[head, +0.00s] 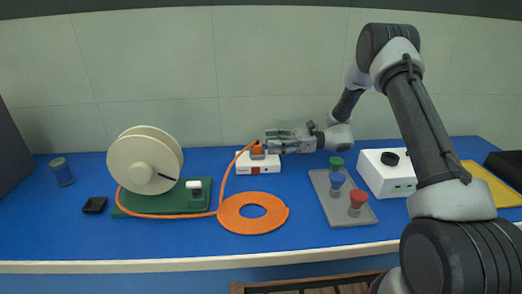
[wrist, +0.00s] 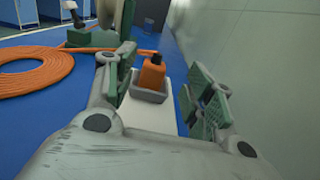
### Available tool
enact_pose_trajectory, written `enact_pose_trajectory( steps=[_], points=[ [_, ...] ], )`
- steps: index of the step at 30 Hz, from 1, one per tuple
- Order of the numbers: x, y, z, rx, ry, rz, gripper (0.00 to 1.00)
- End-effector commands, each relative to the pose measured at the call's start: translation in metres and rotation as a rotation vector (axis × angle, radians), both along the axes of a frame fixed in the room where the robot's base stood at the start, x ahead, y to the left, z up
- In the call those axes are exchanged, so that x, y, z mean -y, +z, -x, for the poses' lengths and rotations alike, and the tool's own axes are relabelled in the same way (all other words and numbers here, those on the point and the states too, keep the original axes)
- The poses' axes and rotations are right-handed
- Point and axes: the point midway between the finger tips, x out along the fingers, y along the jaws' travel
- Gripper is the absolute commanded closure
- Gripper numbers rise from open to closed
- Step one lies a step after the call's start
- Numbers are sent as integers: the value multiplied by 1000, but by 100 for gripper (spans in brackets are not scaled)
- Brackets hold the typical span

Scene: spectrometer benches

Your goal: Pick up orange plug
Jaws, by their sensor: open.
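The orange plug (head: 257,150) stands upright in a grey socket on top of a small white box (head: 258,169) in the head view. An orange cable runs from it to a flat orange coil (head: 229,218). In the wrist view the orange plug (wrist: 152,73) sits in the grey socket (wrist: 149,88), ahead of and between my fingers. My gripper (wrist: 163,95) is open, with one green-padded finger on each side. In the head view my gripper (head: 272,142) is level, just right of the plug, its fingertips close to it. I cannot tell whether a finger touches the plug.
A cream reel (head: 147,158) on a green base (head: 160,200) stands left. A grey plate (head: 335,205) with green, blue and red knobs and a white instrument (head: 371,177) stand right. The wall is close behind my gripper. The blue bench (head: 100,240) is clear in front.

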Motion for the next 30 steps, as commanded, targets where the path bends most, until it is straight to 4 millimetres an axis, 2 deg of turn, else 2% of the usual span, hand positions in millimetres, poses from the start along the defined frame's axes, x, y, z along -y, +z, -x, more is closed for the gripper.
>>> enact_pose_trajectory(
  steps=[5,12,19,20,27,28,30],
  points=[
    [-17,-2,3,0,1,1,46],
    [-53,-5,6,0,2,2,46],
    [-57,-5,6,0,0,2,46],
    [-57,-5,6,1,0,2,48],
    [-57,-5,6,1,0,2,92],
    [-57,-5,6,1,0,2,96],
    [-57,-5,6,1,0,2,96]
  ],
)
